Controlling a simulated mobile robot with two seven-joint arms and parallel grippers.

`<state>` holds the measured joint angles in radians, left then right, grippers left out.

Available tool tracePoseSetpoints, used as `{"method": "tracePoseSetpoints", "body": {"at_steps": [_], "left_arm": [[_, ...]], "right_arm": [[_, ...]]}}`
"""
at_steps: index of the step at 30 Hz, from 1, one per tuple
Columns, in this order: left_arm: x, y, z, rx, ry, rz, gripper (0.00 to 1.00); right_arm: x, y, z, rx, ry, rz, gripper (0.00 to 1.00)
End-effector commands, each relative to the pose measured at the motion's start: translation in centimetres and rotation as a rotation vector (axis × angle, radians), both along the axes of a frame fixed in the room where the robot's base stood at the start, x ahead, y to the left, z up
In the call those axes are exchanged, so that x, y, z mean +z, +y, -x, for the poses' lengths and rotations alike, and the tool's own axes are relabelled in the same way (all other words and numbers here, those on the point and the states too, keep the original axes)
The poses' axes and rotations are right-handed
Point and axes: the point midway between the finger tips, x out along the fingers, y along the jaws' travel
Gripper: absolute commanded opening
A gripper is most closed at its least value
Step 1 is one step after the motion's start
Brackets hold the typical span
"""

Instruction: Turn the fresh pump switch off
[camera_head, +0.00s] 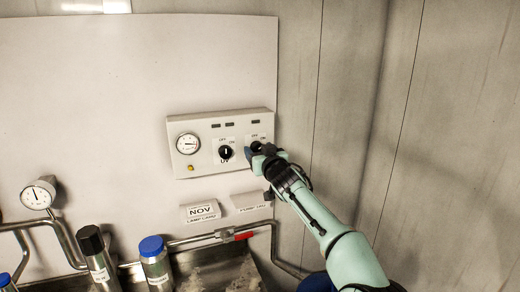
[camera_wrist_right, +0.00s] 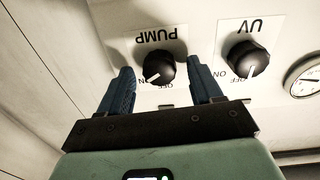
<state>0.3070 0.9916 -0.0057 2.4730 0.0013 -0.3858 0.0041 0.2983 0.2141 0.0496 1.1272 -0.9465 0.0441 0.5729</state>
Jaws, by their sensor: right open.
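The fresh pump switch, a round black knob labelled PUMP, shows upside down in the right wrist view (camera_wrist_right: 158,66). Its white pointer mark is at the lower left of the knob, toward the ON print; the OFF print is below it. My right gripper (camera_wrist_right: 165,64) is open, with one blue finger on each side of the knob; I cannot tell whether they touch it. In the head view my right gripper (camera_head: 260,150) is at the right end of the control panel (camera_head: 205,165) and mostly hides the pump knob. My left gripper is not in view.
The UV knob (camera_head: 225,153) sits just left of the pump knob, close to my gripper. A gauge (camera_head: 187,144) is farther left on the panel. Label cards (camera_head: 202,211), a pipe with a red handle (camera_head: 243,236) and capped bottles (camera_head: 154,262) are below.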

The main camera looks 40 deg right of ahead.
Motion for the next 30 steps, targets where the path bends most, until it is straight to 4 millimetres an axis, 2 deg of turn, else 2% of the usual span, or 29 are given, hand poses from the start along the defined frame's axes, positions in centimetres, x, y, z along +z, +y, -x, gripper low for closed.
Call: {"method": "tracePoseSetpoints", "body": {"at_steps": [4,5,9,10,20,30], "left_arm": [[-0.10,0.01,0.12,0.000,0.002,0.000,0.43],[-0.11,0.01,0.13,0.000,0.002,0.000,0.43],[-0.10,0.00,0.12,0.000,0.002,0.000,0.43],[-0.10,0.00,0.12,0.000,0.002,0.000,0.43],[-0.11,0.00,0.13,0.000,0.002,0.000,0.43],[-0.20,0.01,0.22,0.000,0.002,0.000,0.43]], "right_arm": [[-0.12,-0.01,0.05,0.000,0.001,0.001,0.65],[-0.11,-0.01,0.06,0.000,0.001,0.000,0.58],[-0.09,0.00,0.06,0.000,0.000,0.001,0.13],[-0.08,-0.01,0.07,0.000,0.000,0.001,0.08],[-0.05,-0.03,0.08,-0.001,0.011,0.034,0.09],[-0.01,0.03,0.08,0.000,0.074,0.242,0.09]]}}
